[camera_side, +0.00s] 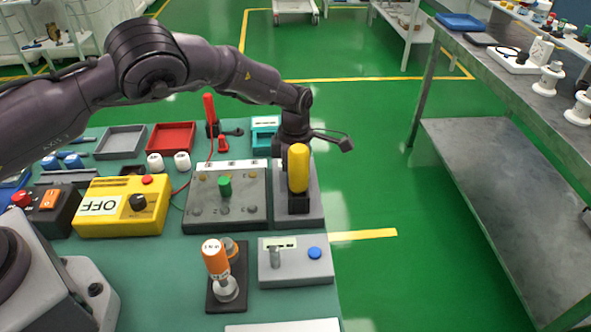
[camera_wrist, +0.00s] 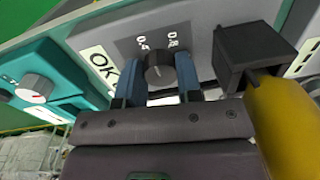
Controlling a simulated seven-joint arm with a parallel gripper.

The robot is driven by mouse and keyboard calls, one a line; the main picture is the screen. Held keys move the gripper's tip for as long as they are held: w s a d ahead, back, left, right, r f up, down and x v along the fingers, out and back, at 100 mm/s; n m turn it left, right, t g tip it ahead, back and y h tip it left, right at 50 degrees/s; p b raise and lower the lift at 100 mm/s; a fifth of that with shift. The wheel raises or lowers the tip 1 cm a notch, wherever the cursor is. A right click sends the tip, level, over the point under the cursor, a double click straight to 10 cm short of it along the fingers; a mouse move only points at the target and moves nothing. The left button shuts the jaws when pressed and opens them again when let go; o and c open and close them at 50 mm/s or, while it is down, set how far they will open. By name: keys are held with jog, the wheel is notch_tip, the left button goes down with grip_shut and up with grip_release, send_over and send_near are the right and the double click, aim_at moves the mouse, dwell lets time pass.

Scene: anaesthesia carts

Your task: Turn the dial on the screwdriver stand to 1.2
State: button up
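The screwdriver stand is a grey box (camera_side: 314,198) at the table's right edge in the side view. A screwdriver with a yellow handle (camera_side: 298,168) stands upright in its black holder (camera_wrist: 255,55). In the side view the fingers and dial are hidden.
A teal box (camera_wrist: 58,75) with a pale knob is close on the left in the wrist view. A grey panel with a green knob (camera_side: 225,187) is beside the stand. The green floor to the stand's right is clear.

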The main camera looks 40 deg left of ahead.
jog(key=shift+c, duration=1.3)
jog(key=shift+m, duration=0.3)
jog(key=m, duration=0.4)
jog(key=shift+r, duration=0.1)
jog(key=m, duration=0.5)
jog(key=shift+m+y, duration=0.3)
